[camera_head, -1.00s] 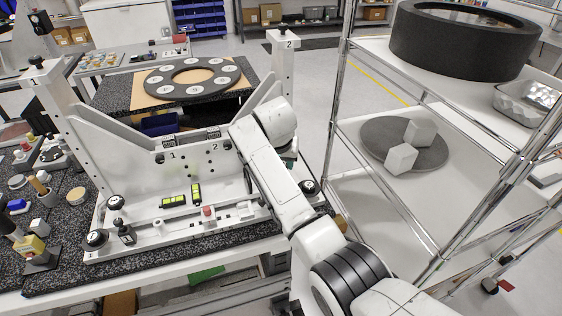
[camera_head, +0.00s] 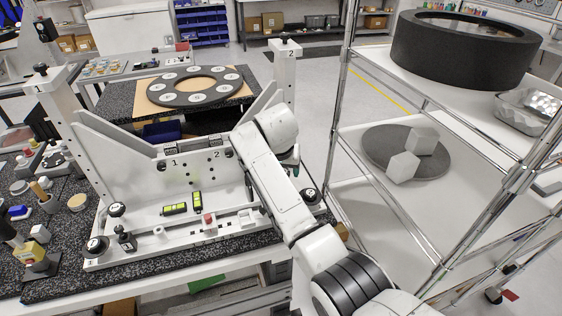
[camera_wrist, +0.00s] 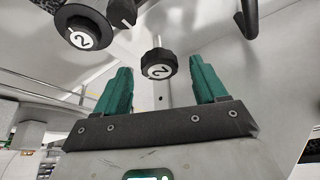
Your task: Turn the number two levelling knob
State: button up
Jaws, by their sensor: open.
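A black lobed knob (camera_wrist: 157,69) with a white 2 shows in the wrist view, on a thin metal rod. My gripper (camera_wrist: 160,64) is open, with one green finger on each side of this knob. Clear gaps show on both sides, and I cannot tell how far the knob is from the fingers in depth. A larger round black knob (camera_wrist: 80,36) marked 2 is at the upper left. In the head view a black knob (camera_head: 311,196) is at the right end of the white mirror fixture (camera_head: 140,180); my arm largely hides my gripper there.
Black knobs (camera_head: 97,246) stand at the fixture's left end. Yellow-green vials (camera_head: 175,209) and a red button (camera_head: 209,219) are on its base. A dark curved handle (camera_wrist: 248,18) is near the right finger in the wrist view. A metal rack (camera_head: 335,110) stands right of my arm.

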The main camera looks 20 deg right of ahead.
jog(key=b+v, duration=0.1)
jog(key=v, duration=0.9)
jog(key=shift+b, duration=0.4)
jog(key=shift+r, duration=0.1)
